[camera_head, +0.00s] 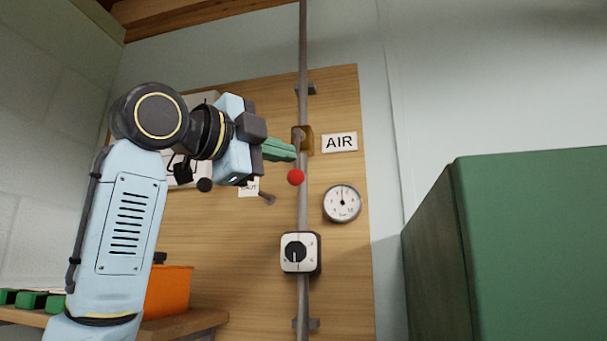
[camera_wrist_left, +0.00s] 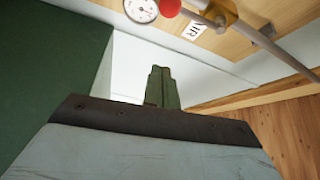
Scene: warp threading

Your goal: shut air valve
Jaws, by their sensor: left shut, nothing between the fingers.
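The air valve has a brass body (camera_head: 303,138) on a grey vertical pipe, beside an "AIR" sign (camera_head: 339,142). Its red ball knob (camera_head: 296,177) shows just below the body, in front of the pipe; most of the lever is hard to make out in the head view. My left gripper (camera_head: 291,152) has green fingers, shut and empty, their tips near the valve, between body and knob in the picture. In the left wrist view the knob (camera_wrist_left: 170,7) and brass body (camera_wrist_left: 226,13) lie at the top edge, apart from the shut fingertips (camera_wrist_left: 161,72).
A round gauge (camera_head: 342,203) and a white box with a black dial (camera_head: 299,252) sit below on the wooden board (camera_head: 345,285). A large green cabinet (camera_head: 530,240) stands at right. An orange bin (camera_head: 169,291) is at lower left.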

